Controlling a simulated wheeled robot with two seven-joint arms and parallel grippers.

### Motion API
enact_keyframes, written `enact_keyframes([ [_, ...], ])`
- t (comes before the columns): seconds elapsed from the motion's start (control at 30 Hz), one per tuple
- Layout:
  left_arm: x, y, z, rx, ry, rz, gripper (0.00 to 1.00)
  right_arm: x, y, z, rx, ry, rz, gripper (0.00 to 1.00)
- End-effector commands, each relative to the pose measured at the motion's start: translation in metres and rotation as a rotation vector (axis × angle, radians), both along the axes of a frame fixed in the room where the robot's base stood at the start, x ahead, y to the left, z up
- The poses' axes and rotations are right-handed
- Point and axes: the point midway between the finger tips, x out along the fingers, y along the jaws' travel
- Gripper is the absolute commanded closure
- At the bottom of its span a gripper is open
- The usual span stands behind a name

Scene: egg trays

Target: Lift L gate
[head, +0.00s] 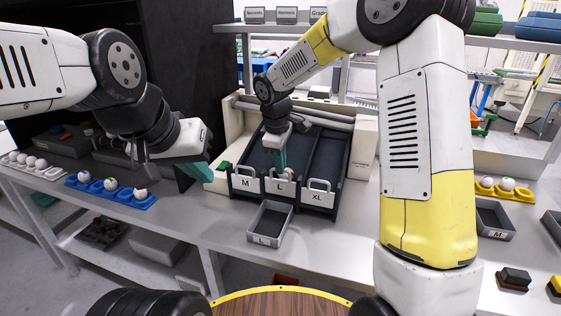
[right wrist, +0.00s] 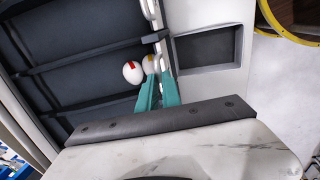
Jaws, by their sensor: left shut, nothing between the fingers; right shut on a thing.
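The gate unit has three gates marked M (head: 245,184), L (head: 281,187) and XL (head: 317,197), each with a white handle. My right gripper (head: 280,170) reaches down to the L gate from behind, its teal fingers shut on its handle. In the right wrist view the fingers (right wrist: 157,92) are at the gate edge. A white egg with a red mark (right wrist: 132,72) and a second, partly hidden egg (right wrist: 150,63) lie in the lane beside them. My left gripper (head: 200,172) is shut and empty, left of the unit.
A grey tray marked L (head: 288,236) stands open before the L gate; no eggs show in it. Blue (head: 142,199) and white (head: 60,172) egg holders stand at left. A yellow holder (head: 484,190) and a grey M tray (head: 512,231) stand at right.

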Motion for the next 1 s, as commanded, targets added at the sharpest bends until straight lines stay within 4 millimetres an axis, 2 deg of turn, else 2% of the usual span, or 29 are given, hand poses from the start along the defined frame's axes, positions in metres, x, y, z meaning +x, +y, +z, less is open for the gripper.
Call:
enact_keyframes([
  [0.03,0.0,0.0,0.0,0.0,0.0,0.0,1.0,0.002,0.0,0.014,0.001,-0.009,0.0,1.0],
  [0.2,0.0,0.0,0.0,0.0,0.0,0.0,1.0,0.001,0.0,0.042,0.001,-0.007,0.0,1.0],
  [0.3,0.0,0.0,0.0,0.0,0.0,0.0,1.0,0.001,0.0,0.048,0.0,-0.004,-0.001,1.0],
  [0.57,0.0,0.0,0.0,0.0,0.0,0.0,1.0,0.001,0.0,0.048,0.0,-0.003,0.0,1.0],
  [0.6,0.0,0.0,0.0,0.0,0.0,0.0,1.0,0.001,0.0,0.048,0.0,-0.003,0.0,0.86],
  [0.7,0.0,0.0,0.0,0.0,0.0,0.0,1.0,0.0,0.0,0.048,0.0,-0.003,0.0,0.69],
  [1.0,0.0,0.0,0.0,0.0,0.0,0.0,1.0,0.0,0.0,0.049,0.0,-0.003,0.0,0.69],
])
